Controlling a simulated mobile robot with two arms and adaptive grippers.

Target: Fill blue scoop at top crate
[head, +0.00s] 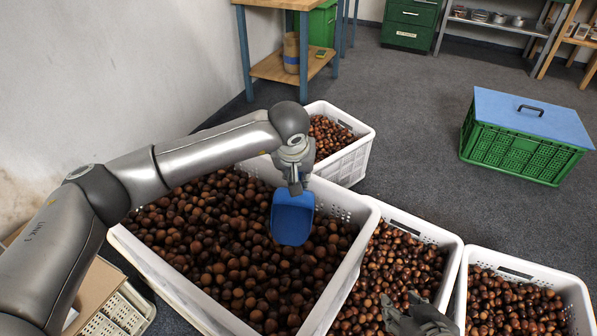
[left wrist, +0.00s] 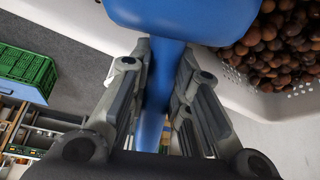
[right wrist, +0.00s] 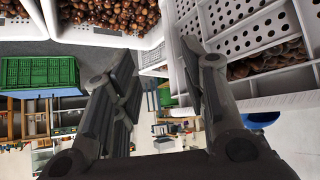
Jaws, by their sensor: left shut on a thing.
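The large white crate (head: 345,205) is full of brown chestnuts (head: 240,260) and stands higher than the crates beside it. My left gripper (head: 295,183) is shut on the handle of the blue scoop (head: 292,218). The scoop hangs tilted with its bowl down, over the right part of this crate. I cannot tell whether its lip touches the chestnuts; the part facing the head view looks bare blue. In the left wrist view the handle (left wrist: 157,110) runs between the fingers and the bowl (left wrist: 185,15) is at the top. My right gripper (right wrist: 158,60) is open and empty, near the right-hand crates.
More white crates of chestnuts stand behind (head: 345,160), to the right (head: 425,228) and at the far right (head: 530,270). A green crate with a blue lid (head: 530,125) stands on open grey floor. A workbench (head: 270,70) is at the back. A wall is on the left.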

